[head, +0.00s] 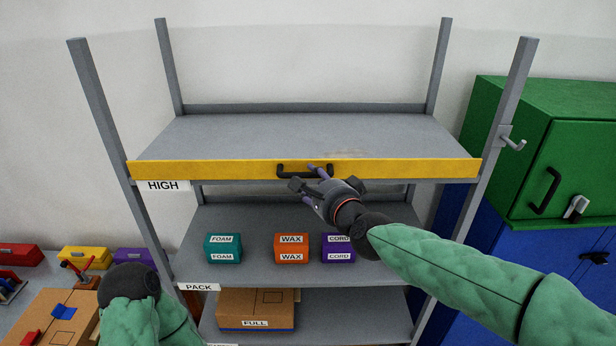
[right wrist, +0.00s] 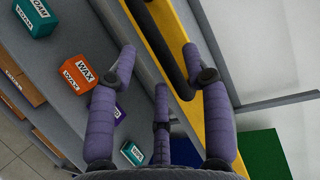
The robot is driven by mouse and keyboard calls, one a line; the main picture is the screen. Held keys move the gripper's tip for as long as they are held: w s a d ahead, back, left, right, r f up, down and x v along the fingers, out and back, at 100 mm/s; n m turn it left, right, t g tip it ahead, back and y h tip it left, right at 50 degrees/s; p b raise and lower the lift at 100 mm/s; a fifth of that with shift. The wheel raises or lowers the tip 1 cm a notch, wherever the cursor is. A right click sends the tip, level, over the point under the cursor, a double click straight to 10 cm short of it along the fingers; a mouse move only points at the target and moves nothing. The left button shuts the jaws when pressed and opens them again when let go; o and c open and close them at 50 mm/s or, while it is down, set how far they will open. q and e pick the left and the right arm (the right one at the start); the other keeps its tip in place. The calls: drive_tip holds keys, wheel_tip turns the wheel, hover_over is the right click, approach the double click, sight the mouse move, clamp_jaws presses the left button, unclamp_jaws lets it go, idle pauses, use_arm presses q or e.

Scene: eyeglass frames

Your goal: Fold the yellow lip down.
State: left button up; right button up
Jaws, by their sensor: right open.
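The yellow lip (head: 220,170) stands upright along the front edge of the top shelf, labelled HIGH. A black bar handle (head: 290,171) is fixed to the middle of its front face. My right gripper (head: 311,179) is at the handle, just in front of the lip. In the right wrist view its purple fingers (right wrist: 160,65) are spread, with the handle (right wrist: 166,45) and the yellow lip (right wrist: 187,60) running past between them. I cannot tell whether a finger touches the handle. My left arm shows at the bottom left, with its gripper out of sight.
The top shelf (head: 300,135) is bare. Below, the PACK shelf (head: 270,220) holds a teal FOAM box (head: 223,249), an orange WAX box (head: 291,249) and a purple CORD box (head: 338,251). Grey posts (head: 115,140) flank the shelves. A green cabinet (head: 560,150) stands at right.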

sight(308, 177)
drive_tip(key=shift+x, duration=1.75)
drive_tip(key=shift+s, duration=0.1)
clamp_jaws()
